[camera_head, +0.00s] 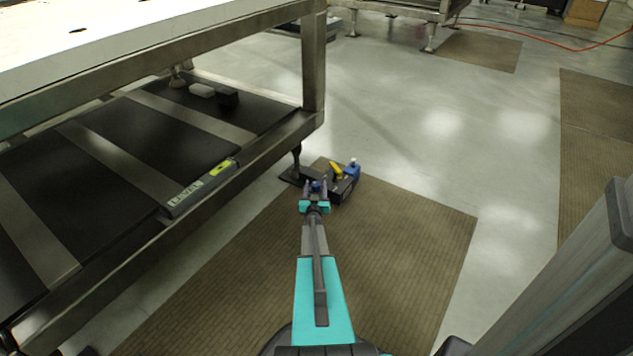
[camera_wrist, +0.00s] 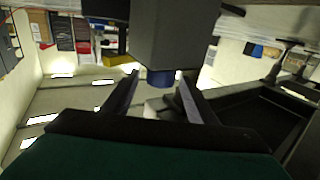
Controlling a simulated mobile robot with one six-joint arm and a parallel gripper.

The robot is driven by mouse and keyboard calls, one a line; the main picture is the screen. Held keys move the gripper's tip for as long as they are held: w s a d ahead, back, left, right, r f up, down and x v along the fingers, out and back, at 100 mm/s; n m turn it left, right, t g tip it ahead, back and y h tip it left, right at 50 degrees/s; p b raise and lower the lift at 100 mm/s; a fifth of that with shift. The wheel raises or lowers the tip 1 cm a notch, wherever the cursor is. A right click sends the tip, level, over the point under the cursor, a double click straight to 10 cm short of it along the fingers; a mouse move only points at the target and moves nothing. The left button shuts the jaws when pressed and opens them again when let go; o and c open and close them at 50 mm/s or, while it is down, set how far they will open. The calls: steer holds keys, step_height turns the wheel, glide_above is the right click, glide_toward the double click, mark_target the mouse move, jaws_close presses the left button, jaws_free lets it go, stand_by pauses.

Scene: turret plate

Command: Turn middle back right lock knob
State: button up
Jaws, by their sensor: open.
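A dark block-shaped device (camera_head: 346,187) sits at the foot of the table leg, partly hidden behind my gripper (camera_head: 316,190). A blue knob (camera_head: 317,186) shows between my open fingertips. In the wrist view, a short blue cylindrical knob (camera_wrist: 160,78) sticks out of a dark grey block (camera_wrist: 175,35), between and just beyond the two fingers of my gripper (camera_wrist: 160,88). The fingers stand apart on either side of it. I cannot tell whether either finger touches it. A yellow handle (camera_head: 336,170) and a blue part (camera_head: 351,171) are on the device's far side.
A metal table with a dark lower shelf (camera_head: 110,150) runs along the left, close to my arm. A grey level (camera_head: 195,190) lies on its edge. A brown mat (camera_head: 410,230) covers the floor around the device.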

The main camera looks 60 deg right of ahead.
steer(key=shift+b+x, duration=0.65)
steer(key=shift+x, duration=2.1)
steer(key=c, duration=0.9)
steer(key=shift+s+a, duration=0.1)
steer(key=shift+a, duration=0.3)
steer(key=shift+c, duration=0.8)
steer(key=shift+d, duration=0.35)
